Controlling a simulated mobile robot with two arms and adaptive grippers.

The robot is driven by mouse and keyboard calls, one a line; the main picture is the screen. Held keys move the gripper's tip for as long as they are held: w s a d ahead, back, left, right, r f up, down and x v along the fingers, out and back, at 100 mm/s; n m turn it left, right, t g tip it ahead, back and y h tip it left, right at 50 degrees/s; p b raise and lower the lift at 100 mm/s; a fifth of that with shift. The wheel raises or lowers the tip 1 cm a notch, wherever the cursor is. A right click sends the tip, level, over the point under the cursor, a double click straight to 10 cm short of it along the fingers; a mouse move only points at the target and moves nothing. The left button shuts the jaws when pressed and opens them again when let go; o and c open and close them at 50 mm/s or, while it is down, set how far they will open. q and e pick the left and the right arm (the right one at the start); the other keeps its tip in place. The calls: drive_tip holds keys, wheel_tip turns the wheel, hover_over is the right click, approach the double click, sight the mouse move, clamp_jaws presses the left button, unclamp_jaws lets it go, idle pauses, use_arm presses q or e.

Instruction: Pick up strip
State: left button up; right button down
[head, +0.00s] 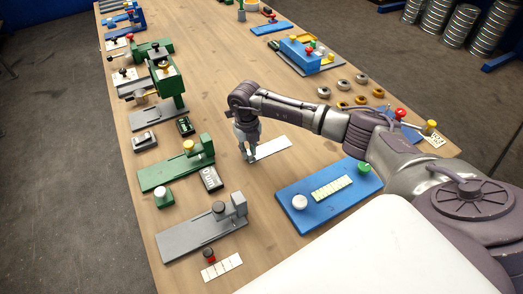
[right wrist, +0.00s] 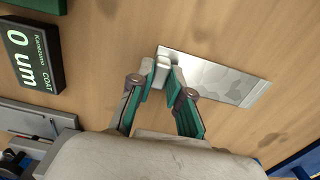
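In the right wrist view the strip (right wrist: 228,82) looks shiny and runs off to the right of my fingers. My right gripper (head: 247,156) points down at the strip's near-left end. In the right wrist view the fingertips of my right gripper (right wrist: 164,73) are drawn together over that end, and look shut on it. The fingers hide part of the strip's left end. I see no clear gap between strip and table. My left gripper is not in view.
A blue board (head: 287,205) with a ribbed pale piece and two knobs lies to the right. Green (head: 160,176) and grey (head: 185,237) devices line the left edge. A dark gauge box (right wrist: 30,55) is left of my fingers. Small round parts lie beyond my arm.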

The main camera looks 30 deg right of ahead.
drive_tip(key=shift+r, duration=0.15)
drive_tip(key=shift+r+b, duration=0.4)
drive_tip(key=shift+r, duration=0.25)
drive_tip(key=r, duration=0.1)
drive_tip(key=r+b, duration=0.1)
drive_tip(key=shift+s+r, duration=0.25)
drive_tip(key=shift+r, duration=0.1)
drive_tip(key=s+a+r+p, duration=0.1)
drive_tip(key=s+r, duration=1)
drive_tip(key=r, duration=0.2)
drive_tip(key=shift+a+r, duration=0.15)
drive_tip(key=shift+r, duration=0.25)
